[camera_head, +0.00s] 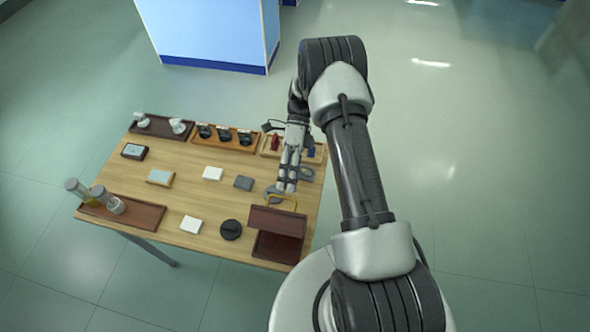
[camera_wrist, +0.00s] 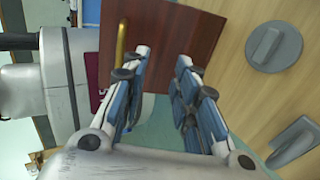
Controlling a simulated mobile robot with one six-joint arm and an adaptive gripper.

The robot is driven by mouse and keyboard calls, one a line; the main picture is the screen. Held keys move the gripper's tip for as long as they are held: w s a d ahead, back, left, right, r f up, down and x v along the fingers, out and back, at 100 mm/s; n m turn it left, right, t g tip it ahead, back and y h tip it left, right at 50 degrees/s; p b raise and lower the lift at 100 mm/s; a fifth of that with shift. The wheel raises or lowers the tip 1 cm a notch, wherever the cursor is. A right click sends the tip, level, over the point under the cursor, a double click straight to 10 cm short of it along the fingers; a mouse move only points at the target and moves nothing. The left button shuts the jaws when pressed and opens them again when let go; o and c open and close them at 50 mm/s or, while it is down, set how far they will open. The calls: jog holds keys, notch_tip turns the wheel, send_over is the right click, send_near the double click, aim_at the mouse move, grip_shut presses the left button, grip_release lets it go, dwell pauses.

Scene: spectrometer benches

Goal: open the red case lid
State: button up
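The dark red-brown case (camera_head: 277,248) sits at the front right of the wooden table. Its lid (camera_head: 278,221) looks raised at an angle above the darker lower part; how far is hard to tell. The lid also shows as a red-brown panel in the wrist view (camera_wrist: 172,40). A thin yellow handle (camera_head: 284,198) is behind the lid's back edge, and it shows at the panel's left in the wrist view (camera_wrist: 122,38). My gripper (camera_head: 287,187) is just behind the case, above the handle. In the wrist view its fingers (camera_wrist: 163,68) are apart with nothing seen between them.
A black round object (camera_head: 231,229) lies left of the case. Several trays line the back edge, including one with black items (camera_head: 224,137).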

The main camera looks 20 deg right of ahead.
jog(key=shift+o, duration=0.8)
jog(key=shift+w+a+f, duration=0.1)
jog(key=shift+w, duration=0.4)
jog(key=v, duration=1.2)
jog(key=shift+s, duration=0.15)
